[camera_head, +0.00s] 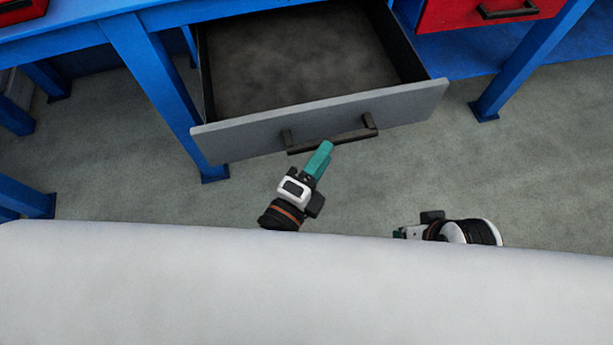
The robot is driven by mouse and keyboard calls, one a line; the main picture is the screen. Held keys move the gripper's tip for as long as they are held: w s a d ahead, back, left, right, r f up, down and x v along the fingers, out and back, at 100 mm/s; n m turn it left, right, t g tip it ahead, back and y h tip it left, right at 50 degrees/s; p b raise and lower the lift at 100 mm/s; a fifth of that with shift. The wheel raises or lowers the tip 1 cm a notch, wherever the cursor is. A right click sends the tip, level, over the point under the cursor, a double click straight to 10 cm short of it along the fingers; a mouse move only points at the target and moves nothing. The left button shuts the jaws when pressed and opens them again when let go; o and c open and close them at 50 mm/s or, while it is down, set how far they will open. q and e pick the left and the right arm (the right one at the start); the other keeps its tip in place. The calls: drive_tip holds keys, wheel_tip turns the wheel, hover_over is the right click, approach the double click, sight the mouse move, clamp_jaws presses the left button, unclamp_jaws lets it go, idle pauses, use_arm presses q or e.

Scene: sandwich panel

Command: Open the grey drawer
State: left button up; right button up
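The grey drawer (240,141) stands pulled well out of the blue bench, and its dark inside (295,55) shows empty. Its dark bar handle (357,135) runs across the front panel. My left gripper (322,153) has teal fingers whose tips meet the middle of the handle in this view. One finger hides the other, so I cannot tell whether they are closed around the bar. My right gripper (400,233) is lower right, away from the drawer, mostly hidden behind my white body; its opening does not show.
A blue bench frame (150,75) surrounds the drawer, with a leg close to its left and another leg (520,65) to the right. A red drawer (460,14) with a dark handle is at upper right. The grey floor (420,170) in front is clear.

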use_arm(q)
drive_tip(key=shift+b+v, duration=0.35)
drive_tip(key=shift+v, duration=2.45)
